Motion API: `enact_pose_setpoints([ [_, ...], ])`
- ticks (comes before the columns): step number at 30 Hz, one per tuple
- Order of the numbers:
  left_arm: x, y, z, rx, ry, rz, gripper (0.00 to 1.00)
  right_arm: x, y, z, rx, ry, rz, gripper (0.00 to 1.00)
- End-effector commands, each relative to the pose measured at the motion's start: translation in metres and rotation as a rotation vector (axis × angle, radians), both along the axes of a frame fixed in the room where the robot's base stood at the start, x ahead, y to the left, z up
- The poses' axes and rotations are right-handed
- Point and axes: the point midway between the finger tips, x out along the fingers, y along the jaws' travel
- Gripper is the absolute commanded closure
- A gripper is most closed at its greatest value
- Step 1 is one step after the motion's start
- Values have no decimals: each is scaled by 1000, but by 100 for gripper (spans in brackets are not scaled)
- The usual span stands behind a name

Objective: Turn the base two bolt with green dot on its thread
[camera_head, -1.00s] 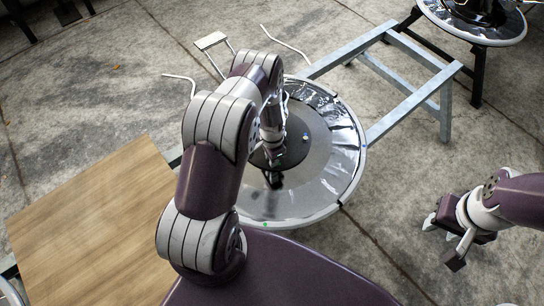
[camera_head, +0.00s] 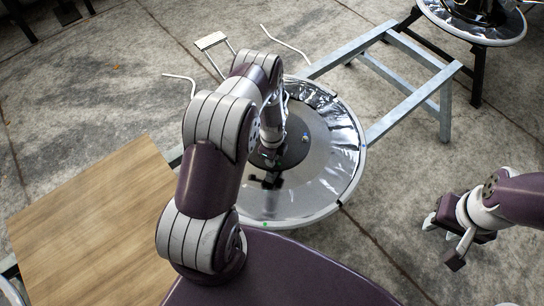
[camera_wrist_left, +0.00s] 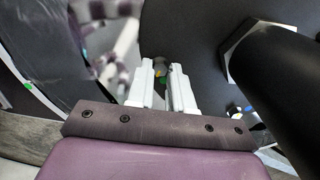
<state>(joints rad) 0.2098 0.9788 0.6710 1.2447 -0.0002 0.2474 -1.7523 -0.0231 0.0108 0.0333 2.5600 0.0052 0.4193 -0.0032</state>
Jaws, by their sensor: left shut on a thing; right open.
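The round base (camera_head: 330,175) has a shiny rim and a dark central plate (camera_head: 294,150). My left gripper (camera_wrist_left: 161,68) reaches down over this plate. In the left wrist view its two pale fingers are close together around a small bolt (camera_wrist_left: 160,73) with yellow and green on it, mostly hidden between the tips. In the head view my left arm largely covers this spot. Another small bolt, white and blue (camera_head: 305,137), stands on the plate to the right; it also shows in the left wrist view (camera_wrist_left: 236,110). My right gripper (camera_head: 442,241) is open and empty, off to the right.
A thick black post with a hex collar (camera_wrist_left: 245,38) rises beside the left fingers. A grey metal frame (camera_head: 400,118) stands behind the base. A wooden board (camera_head: 90,225) is at left. A second round base (camera_head: 470,28) is at top right. Concrete floor is free at right.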

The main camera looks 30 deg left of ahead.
Motion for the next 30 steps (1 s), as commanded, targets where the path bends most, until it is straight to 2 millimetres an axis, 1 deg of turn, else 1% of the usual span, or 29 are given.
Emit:
enact_pose_setpoints([
  [18, 1, 0, 1, 2, -3, -576, 100, 0, 0, 1, 0, 0, 0, 57],
  [24, 1, 0, 1, 2, -3, -734, 100, 0, 0, 1, 0, 0, 0, 57],
  [30, 2, 0, 1, 1, -3, -850, 100, 0, 0, 2, 0, 0, 0, 57],
])
